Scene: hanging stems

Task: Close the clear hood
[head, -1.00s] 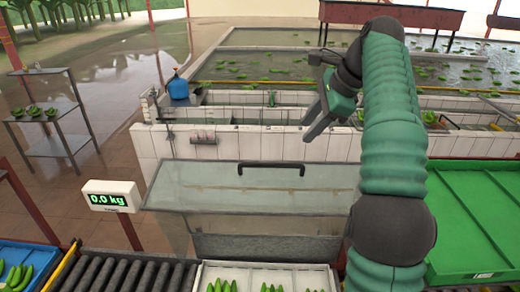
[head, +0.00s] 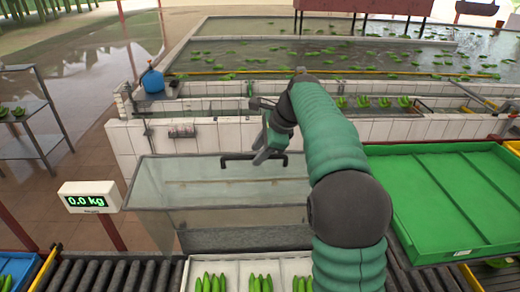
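The clear hood (head: 222,185) is a see-through slanted panel in the middle of the head view, with a black bar handle (head: 231,157) along its far upper edge. A grey-walled box (head: 245,238) shows below its near edge. My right gripper (head: 262,156) is at the right half of the handle and overlaps it in the picture. I cannot tell whether it touches the handle, or whether its fingers are open or shut. My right arm covers the hood's right end. My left gripper is not in view.
A scale display (head: 90,197) reading 0.0 kg stands left of the hood. A roller conveyor (head: 110,275) and a white crate (head: 238,266) of green bananas lie in front. A green tray (head: 450,195) is at right. A tiled basin wall (head: 205,137) stands behind.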

